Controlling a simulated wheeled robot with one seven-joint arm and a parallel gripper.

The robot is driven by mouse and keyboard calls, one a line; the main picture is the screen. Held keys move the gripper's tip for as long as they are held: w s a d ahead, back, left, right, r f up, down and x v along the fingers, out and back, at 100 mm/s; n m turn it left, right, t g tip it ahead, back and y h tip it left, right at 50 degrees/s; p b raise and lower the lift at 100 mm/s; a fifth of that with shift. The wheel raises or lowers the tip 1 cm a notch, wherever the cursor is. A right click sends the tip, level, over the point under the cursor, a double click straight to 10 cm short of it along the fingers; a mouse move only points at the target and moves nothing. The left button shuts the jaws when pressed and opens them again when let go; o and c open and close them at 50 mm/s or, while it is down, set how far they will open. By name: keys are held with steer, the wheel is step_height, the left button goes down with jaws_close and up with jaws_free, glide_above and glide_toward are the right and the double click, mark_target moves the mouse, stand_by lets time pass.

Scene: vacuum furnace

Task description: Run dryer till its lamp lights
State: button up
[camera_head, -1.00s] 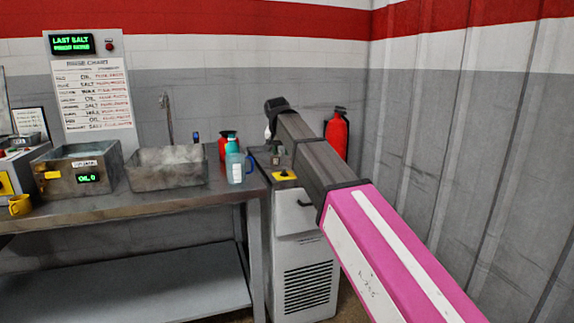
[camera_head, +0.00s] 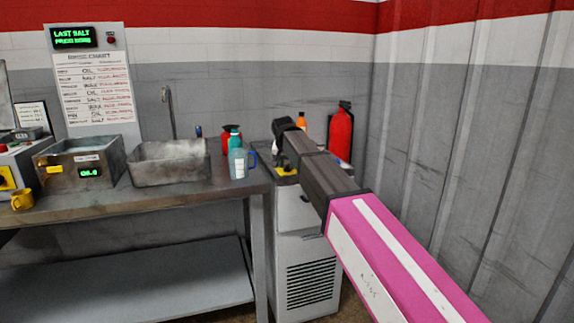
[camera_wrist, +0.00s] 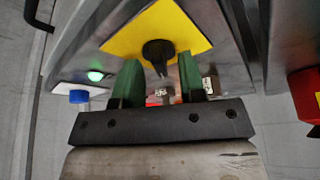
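The dryer appears to be the grey-white cabinet (camera_head: 309,247) with a vent grille, right of the bench. On its top is a yellow plate (camera_wrist: 130,38) with a black knob (camera_wrist: 158,50). In the wrist view my gripper (camera_wrist: 158,78) is open, its two green fingers apart on either side of the knob's near end. Whether they touch it I cannot tell. A small round lamp (camera_wrist: 96,76) left of the plate shows bright green.
A blue-capped item (camera_wrist: 78,96) is near the lamp. A red extinguisher (camera_head: 341,132) and an orange bottle (camera_head: 301,121) stand behind my arm. A corrugated wall (camera_head: 460,150) closes the right.

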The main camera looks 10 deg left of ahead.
steer(key=shift+f, duration=0.15)
jaws_close()
steer(key=shift+n, duration=0.4)
steer(key=n, duration=0.2)
steer(key=n+y, duration=0.1)
steer(key=n, duration=0.1)
steer(key=n+y, duration=0.1)
steer(key=shift+w+d+n+g, duration=0.1)
steer(key=shift+d+n+g, duration=0.2)
steer(key=shift+n, duration=0.1)
steer(key=n, duration=0.2)
steer(key=n+g+y, duration=0.1)
steer(key=n, duration=0.2)
steer(key=shift+w+g+y, duration=0.1)
steer(key=shift+g+y, duration=0.2)
steer(key=shift+n, duration=0.4)
jaws_free()
